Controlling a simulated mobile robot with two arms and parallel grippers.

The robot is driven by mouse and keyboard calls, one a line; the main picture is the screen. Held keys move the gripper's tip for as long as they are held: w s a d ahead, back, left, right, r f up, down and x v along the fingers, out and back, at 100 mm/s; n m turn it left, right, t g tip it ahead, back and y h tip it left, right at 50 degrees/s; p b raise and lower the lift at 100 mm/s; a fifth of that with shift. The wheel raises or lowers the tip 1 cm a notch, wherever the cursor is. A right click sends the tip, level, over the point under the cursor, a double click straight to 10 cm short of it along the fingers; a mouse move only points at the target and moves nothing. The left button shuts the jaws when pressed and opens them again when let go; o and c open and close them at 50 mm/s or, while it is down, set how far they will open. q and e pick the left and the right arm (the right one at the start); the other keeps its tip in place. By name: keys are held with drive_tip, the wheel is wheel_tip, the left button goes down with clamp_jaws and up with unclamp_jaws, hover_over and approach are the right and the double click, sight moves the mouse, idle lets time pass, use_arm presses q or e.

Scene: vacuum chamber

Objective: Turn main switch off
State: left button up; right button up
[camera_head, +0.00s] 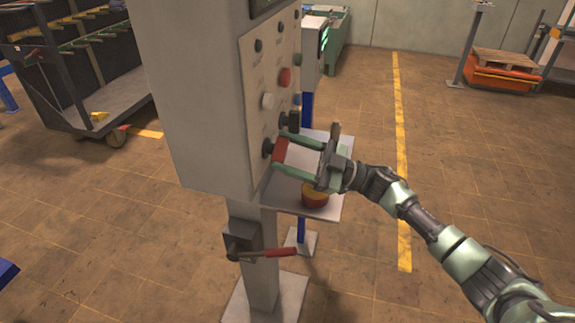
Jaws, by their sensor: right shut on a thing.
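A grey control cabinet (200,90) stands on a column, its button panel facing right. Low on the panel, a red part with a black knob (267,148) at its left looks like the main switch, though no label is readable. My right gripper (280,151) reaches in from the right, its green fingers on either side of the red part and shut on it. The fingers partly hide the part, so its exact turn is unclear. My left gripper is not in view.
The panel has a red button (285,77), a white button (267,101) and a black switch (289,122) above the gripper. A shelf (325,207) with a red-yellow button (315,194) is below. A red-handled lever (270,253) sticks out from the column.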

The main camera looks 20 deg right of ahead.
drive_tip(key=shift+w+r+n+g+h+b, duration=0.1)
drive_tip(key=shift+n+g+h+b, duration=0.35)
drive_tip(key=shift+n+g+b, duration=1.35)
drive_tip(key=shift+s+f+n+t+h+b, duration=0.1)
drive_tip(key=shift+n+h+b, duration=0.65)
drive_tip(key=shift+n, duration=2.25)
drive_tip(key=shift+w+r+n+g+h+b, duration=0.1)
drive_tip(key=shift+n+g+b, duration=0.8)
drive_tip(key=shift+n+b, duration=1.15)
drive_tip(key=shift+n+p, duration=0.35)
drive_tip(key=shift+n, duration=0.1)
drive_tip(key=o, duration=1.4)
drive_tip(key=shift+c, duration=0.2)
drive_tip(key=shift+d, duration=0.1)
drive_tip(key=shift+r, duration=0.1)
